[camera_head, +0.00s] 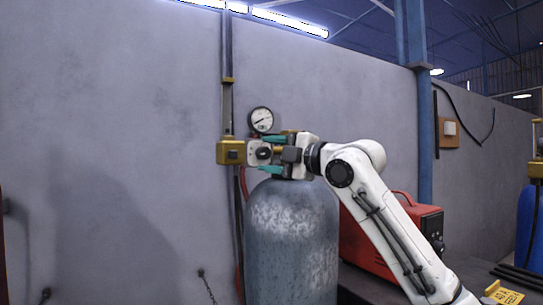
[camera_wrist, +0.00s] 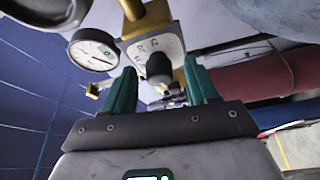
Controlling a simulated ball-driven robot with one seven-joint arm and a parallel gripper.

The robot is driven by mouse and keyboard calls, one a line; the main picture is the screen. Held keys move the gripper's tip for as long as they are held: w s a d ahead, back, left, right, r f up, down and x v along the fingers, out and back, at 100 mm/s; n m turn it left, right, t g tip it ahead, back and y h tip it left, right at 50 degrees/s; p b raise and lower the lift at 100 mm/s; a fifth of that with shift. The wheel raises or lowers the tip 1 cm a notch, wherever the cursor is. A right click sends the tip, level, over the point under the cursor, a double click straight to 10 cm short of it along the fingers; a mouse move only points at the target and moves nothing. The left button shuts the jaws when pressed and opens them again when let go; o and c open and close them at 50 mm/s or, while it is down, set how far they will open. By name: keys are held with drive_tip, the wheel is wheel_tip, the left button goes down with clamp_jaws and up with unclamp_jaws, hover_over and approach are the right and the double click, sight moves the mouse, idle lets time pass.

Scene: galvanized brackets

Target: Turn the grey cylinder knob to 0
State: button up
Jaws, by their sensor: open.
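The grey cylinder (camera_head: 291,245) stands upright against the wall in the head view. At its top is a brass valve fitting (camera_head: 231,152) with a pale plate. A dark knob (camera_wrist: 158,68) sits on this marked plate (camera_wrist: 152,48) in the wrist view. The marks are too small to read, so I cannot tell the knob's setting. My gripper (camera_wrist: 160,66) is open, its teal fingers on either side of the knob in the wrist view, with gaps showing on both sides. In the head view my gripper (camera_head: 267,154) reaches the valve from the right.
A round gauge (camera_head: 261,120) is just above the valve; it also shows in the wrist view (camera_wrist: 94,50). A red machine (camera_head: 425,225) stands behind my arm, right of the cylinder. A vertical pipe (camera_head: 227,100) runs up the wall. A blue cylinder (camera_head: 527,225) is at far right.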

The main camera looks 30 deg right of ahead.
drive_tip(key=b+v, duration=0.3)
drive_tip(key=v, duration=0.7)
drive_tip(key=shift+s+d, duration=0.15)
drive_tip(key=shift+s, duration=0.2)
drive_tip(key=shift+f, duration=0.15)
